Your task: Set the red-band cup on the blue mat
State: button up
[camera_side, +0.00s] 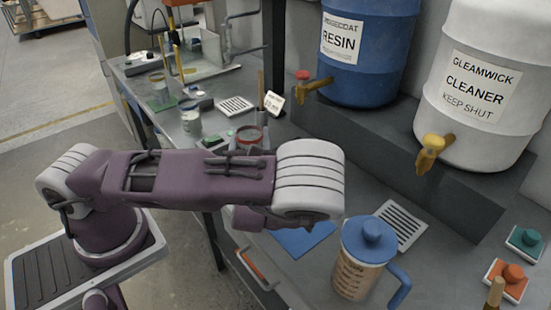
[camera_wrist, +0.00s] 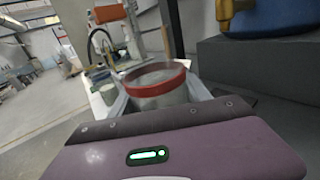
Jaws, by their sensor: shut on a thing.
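The red-band cup (camera_wrist: 165,101) is a clear or grey cup with a red band round its rim. In the wrist view it sits between the two fingers of my gripper (camera_wrist: 158,92), which is shut on it. In the side view the cup's red rim (camera_side: 249,132) shows just behind my arm, and its lower part is hidden. My fingers are hidden there, so I cannot tell how high the cup is. The blue mat (camera_side: 300,240) lies on the bench below my arm, partly covered by it, and its visible part is bare.
A jug with a blue lid (camera_side: 362,262) stands right of the mat, by a striped card (camera_side: 401,224). A blue resin drum (camera_side: 366,60) and a white cleaner drum (camera_side: 478,90) stand on a dark ledge (camera_side: 420,155) with taps jutting forward. Another cup (camera_side: 191,122) stands at the back left.

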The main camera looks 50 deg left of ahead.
jog(key=d+r, duration=0.5)
jog(key=d, duration=0.8)
notch_tip(320, 180, down, 10)
jog(key=shift+w+d+r, duration=0.15)
jog(key=o, duration=1.6)
jog(key=shift+c, duration=0.2)
jog(key=v, duration=1.2)
jog(key=shift+w+d, duration=0.1)
